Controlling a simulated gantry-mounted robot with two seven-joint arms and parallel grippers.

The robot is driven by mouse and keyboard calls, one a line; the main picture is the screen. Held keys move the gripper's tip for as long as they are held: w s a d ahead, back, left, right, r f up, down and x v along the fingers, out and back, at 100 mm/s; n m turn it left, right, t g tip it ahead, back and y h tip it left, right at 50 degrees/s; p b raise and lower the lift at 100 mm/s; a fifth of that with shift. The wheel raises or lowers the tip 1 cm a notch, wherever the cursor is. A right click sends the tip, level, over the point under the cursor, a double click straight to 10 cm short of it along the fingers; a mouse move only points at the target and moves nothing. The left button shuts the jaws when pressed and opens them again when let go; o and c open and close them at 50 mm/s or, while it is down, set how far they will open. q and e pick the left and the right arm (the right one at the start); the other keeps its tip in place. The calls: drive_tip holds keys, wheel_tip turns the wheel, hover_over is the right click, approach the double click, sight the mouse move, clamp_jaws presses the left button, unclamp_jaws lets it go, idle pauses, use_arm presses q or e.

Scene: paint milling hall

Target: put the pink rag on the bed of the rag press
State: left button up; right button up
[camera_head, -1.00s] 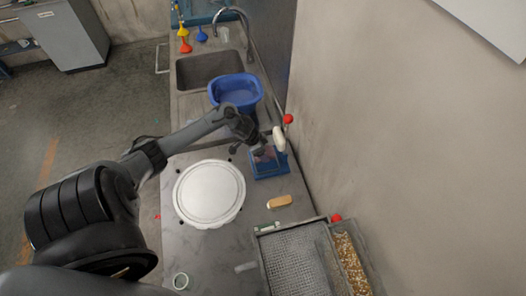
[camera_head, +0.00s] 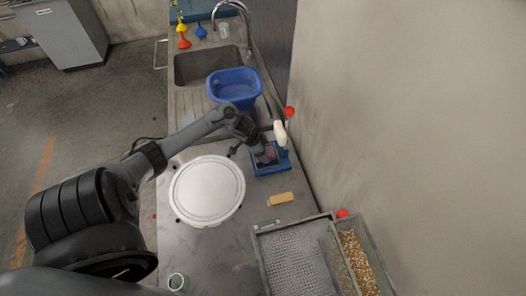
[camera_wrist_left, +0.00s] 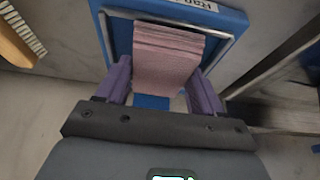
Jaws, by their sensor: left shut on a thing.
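The pink rag (camera_wrist_left: 168,58) is a folded, ribbed cloth between the purple fingers of my left gripper (camera_wrist_left: 163,92), which is shut on it. In the head view the rag (camera_head: 267,155) shows as a small pinkish patch over the blue rag press (camera_head: 272,170). In the left wrist view the press (camera_wrist_left: 118,32) is a blue frame with a metal rail and a partly cut-off label, and the rag lies over its middle. I cannot tell whether the rag touches the bed. My left gripper also shows in the head view (camera_head: 255,150). My right gripper is not in view.
A white handle (camera_head: 280,133) and a red knob (camera_head: 290,111) stand by the press near the wall. A blue tub (camera_head: 234,86) is by the sink, a round pale lid (camera_head: 207,190) lies left, a brush (camera_head: 280,198) in front, and a mesh tray (camera_head: 296,262) nearer.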

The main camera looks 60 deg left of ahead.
use_arm(q)
drive_tip(key=shift+f, duration=0.15)
drive_tip(key=o, duration=1.2)
